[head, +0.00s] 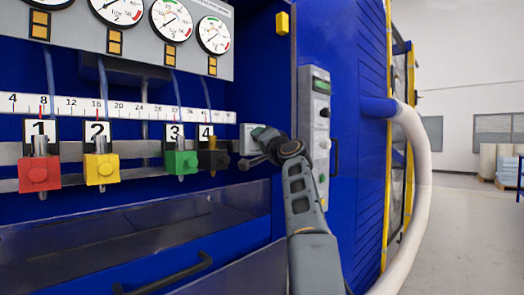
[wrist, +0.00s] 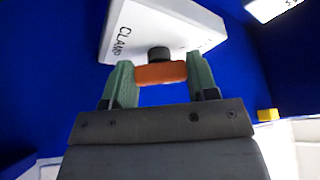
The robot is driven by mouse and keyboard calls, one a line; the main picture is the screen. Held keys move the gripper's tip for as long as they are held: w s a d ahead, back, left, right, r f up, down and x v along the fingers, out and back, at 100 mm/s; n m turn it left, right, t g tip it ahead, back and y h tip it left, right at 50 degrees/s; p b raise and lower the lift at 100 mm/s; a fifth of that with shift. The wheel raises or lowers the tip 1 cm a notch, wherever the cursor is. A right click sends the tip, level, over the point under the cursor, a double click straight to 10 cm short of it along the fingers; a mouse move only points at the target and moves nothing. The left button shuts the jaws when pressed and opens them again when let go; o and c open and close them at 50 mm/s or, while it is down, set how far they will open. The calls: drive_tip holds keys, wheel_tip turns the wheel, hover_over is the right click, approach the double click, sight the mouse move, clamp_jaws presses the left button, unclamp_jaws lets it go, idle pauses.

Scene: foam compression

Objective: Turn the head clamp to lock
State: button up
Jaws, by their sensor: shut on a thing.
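The head clamp is a white box (wrist: 170,28) marked CLAMP on the blue machine wall in the wrist view. A short black shaft (wrist: 158,53) comes out of it and carries an orange bar-shaped handle (wrist: 160,74). My gripper (wrist: 161,71) is shut on the handle, one green-grey finger at each end of the bar. In the head view the clamp box (head: 248,138) stands right of the numbered heads, and my gripper (head: 262,140) reaches it from the right. The orange handle is hidden there by my gripper.
A control panel (head: 315,130) with buttons stands just right of my gripper. A white hose (head: 420,170) runs down farther right.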

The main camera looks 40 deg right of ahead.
drive_tip(key=shift+n+b, duration=0.4)
drive_tip(key=shift+n, duration=0.4)
drive_tip(key=o, duration=0.9)
drive_tip(key=b+v, duration=0.1)
drive_tip(key=v, duration=0.8)
drive_tip(key=b+v, duration=0.1)
drive_tip(key=v, duration=0.3)
drive_tip(key=shift+s+d+f+b, duration=0.15)
drive_tip(key=shift+s+f+b, duration=0.15)
drive_tip(key=shift+s+f, duration=0.1)
